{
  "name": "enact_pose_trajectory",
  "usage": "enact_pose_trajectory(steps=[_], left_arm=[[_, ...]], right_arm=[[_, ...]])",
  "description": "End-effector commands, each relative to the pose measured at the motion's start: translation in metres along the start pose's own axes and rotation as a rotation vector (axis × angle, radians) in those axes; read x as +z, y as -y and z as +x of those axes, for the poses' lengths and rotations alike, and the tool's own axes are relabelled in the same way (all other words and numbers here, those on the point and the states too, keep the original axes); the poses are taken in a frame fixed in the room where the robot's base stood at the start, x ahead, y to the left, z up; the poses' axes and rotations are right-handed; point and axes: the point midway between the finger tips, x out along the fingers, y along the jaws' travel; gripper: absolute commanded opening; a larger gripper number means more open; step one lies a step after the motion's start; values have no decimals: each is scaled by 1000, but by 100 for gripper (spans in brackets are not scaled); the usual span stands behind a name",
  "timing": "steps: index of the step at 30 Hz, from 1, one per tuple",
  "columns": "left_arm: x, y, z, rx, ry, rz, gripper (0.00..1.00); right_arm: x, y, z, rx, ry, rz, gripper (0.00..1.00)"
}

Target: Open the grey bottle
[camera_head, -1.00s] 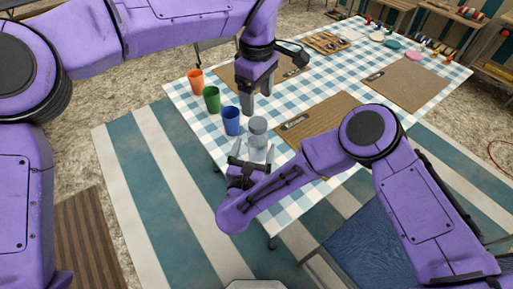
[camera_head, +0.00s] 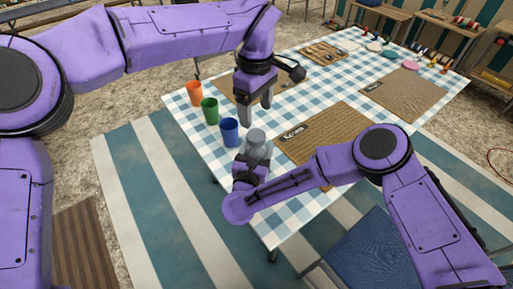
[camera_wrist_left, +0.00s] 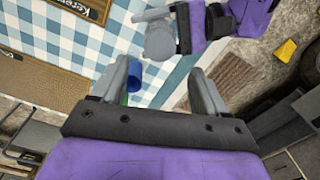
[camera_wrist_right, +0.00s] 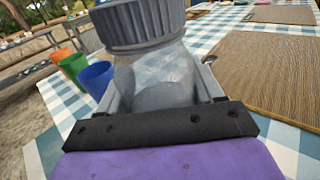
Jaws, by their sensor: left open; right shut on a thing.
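The grey bottle (camera_head: 256,143), see-through with a ribbed grey cap (camera_wrist_right: 138,24), is at the near edge of the checked table. I cannot tell whether it still touches the cloth. My right gripper (camera_head: 252,161) is shut on its body, one finger on each side, below the cap; the right wrist view shows this close up. My left gripper (camera_head: 257,112) is open and empty, pointing down above and just behind the bottle, apart from it. In the left wrist view the bottle (camera_wrist_left: 159,40) lies beyond the open fingers (camera_wrist_left: 164,88).
Blue (camera_head: 229,132), green (camera_head: 209,110) and orange (camera_head: 194,93) cups stand in a row left of the bottle. A brown placemat (camera_head: 335,125) lies to the right. A blue chair (camera_head: 368,246) stands at the near side. Plates and small items sit at the far end.

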Motion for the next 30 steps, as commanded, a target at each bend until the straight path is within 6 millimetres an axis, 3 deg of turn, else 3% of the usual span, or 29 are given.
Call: enact_pose_trajectory(steps=[7,21,30], left_arm=[[0,-1,2,-3,-4,295,74],[0,-1,74,-3,-4,307,74],[0,-1,80,-1,-3,306,74]], right_arm=[[0,0,0,1,0,1,0],[0,0,0,0,0,1,0],[0,0,0,0,0,1,0]])
